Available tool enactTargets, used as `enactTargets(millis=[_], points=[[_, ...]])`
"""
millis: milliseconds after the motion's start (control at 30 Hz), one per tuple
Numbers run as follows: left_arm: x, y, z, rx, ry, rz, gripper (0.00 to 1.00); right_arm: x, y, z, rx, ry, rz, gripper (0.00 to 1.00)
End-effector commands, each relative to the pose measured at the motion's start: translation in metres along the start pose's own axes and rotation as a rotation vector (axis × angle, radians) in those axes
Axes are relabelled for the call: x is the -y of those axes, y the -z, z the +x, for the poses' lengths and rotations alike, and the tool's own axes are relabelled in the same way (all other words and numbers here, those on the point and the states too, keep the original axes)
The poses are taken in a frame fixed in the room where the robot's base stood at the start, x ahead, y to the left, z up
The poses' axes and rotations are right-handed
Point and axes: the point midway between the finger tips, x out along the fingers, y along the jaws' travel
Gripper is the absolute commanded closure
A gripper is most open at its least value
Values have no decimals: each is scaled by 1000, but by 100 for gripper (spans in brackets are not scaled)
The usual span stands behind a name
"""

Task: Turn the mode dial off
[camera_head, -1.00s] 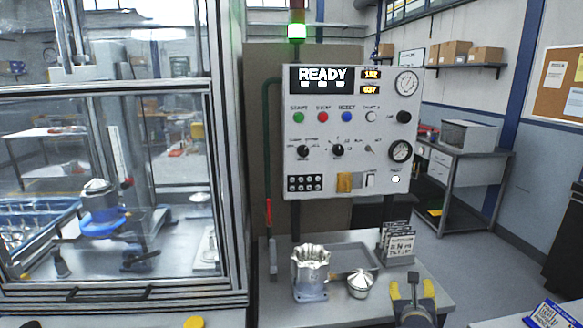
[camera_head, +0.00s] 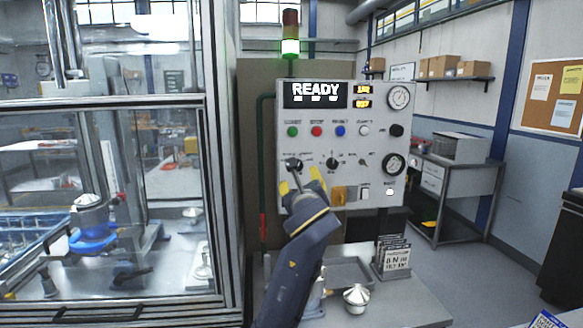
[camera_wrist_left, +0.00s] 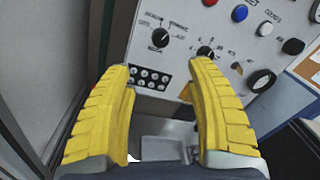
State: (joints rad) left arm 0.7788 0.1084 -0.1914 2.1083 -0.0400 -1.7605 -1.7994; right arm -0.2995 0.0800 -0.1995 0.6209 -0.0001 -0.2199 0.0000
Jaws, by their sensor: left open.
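The control panel (camera_head: 383,140) carries two black pointer dials side by side. The left dial (camera_head: 294,164) also shows in the left wrist view (camera_wrist_left: 160,38), above the gap between my fingers. The right dial (camera_head: 332,163) shows there near the right fingertip (camera_wrist_left: 206,52). The labels are too small to tell for sure which is the mode dial. My left gripper (camera_head: 301,182) is open and empty in front of the panel, just below the left dial; its yellow fingers (camera_wrist_left: 163,75) stand wide apart. No finger visibly touches a dial. My right gripper is out of view.
Coloured buttons (camera_head: 317,131) sit above the dials; a black connector block (camera_wrist_left: 150,77) and gauge (camera_head: 393,163) are close by. A metal table (camera_head: 405,300) below holds a domed part (camera_head: 356,297) and card rack (camera_head: 393,257). A glazed enclosure (camera_head: 222,200) stands left.

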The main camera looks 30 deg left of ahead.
Motion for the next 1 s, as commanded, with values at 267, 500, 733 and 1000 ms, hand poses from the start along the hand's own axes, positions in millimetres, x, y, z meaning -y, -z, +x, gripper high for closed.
enactTargets(millis=[267, 500, 733, 1000], points=[[-1, 0, 49, 0, -4, 2, 44, 1, -3, 0, 4, 1, 0, 100], [0, 0, 92, 0, -2, 2, 44, 1, -3, 0, 4, 1, -1, 100], [-1, 0, 129, 1, -2, 1, 44, 1, -2, 0, 3, 1, -1, 100], [0, 0, 154, 0, -1, 0, 44, 1, -1, 0, 2, 1, -1, 100]])
